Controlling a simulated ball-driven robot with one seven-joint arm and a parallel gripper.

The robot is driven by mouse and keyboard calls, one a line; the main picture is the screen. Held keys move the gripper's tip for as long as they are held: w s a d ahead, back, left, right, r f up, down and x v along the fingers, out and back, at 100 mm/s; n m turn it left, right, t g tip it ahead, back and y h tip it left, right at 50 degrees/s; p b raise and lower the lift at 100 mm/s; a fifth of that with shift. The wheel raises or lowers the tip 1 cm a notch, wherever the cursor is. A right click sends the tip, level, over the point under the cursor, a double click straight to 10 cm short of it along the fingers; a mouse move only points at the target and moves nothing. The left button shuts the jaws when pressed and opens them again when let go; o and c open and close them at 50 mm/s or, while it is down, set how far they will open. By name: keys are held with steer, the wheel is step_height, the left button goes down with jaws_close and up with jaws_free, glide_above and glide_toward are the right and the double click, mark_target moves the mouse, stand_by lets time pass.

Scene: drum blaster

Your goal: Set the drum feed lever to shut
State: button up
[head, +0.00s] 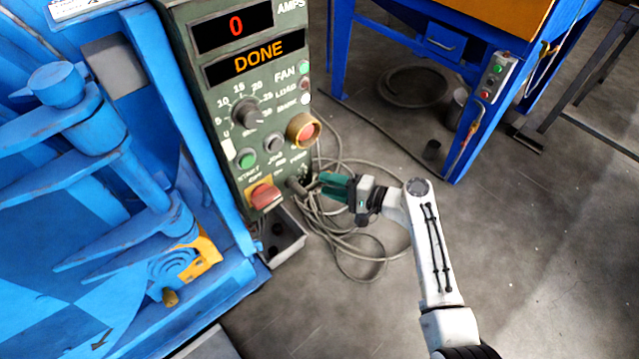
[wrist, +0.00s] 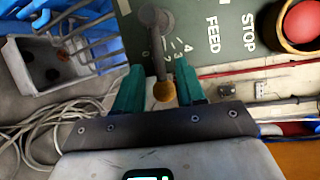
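The feed lever (wrist: 160,55) is a grey bar on a round pivot, with a brownish ball knob at its free end. It sits beside the word FEED and small scale marks on the green panel. In the head view the lever (head: 296,188) is small, at the panel's lower right, partly hidden by my gripper. My gripper (head: 322,184) is at that corner. In the wrist view its teal fingers (wrist: 159,72) are open, one on each side of the lever, with the knob between them. Gaps show beside the knob, so it looks unclamped.
The control panel (head: 245,110) reads 0 AMPS and DONE. The emergency stop button (head: 305,131) is above the lever, and a red switch (head: 265,197) is to its left. A grey bin (head: 284,240) and loose cables (head: 345,235) lie below. Open floor is at right.

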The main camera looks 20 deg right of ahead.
mark_target(319, 183)
steer(key=shift+x, duration=1.7)
steer(key=shift+c, duration=0.5)
jaws_close()
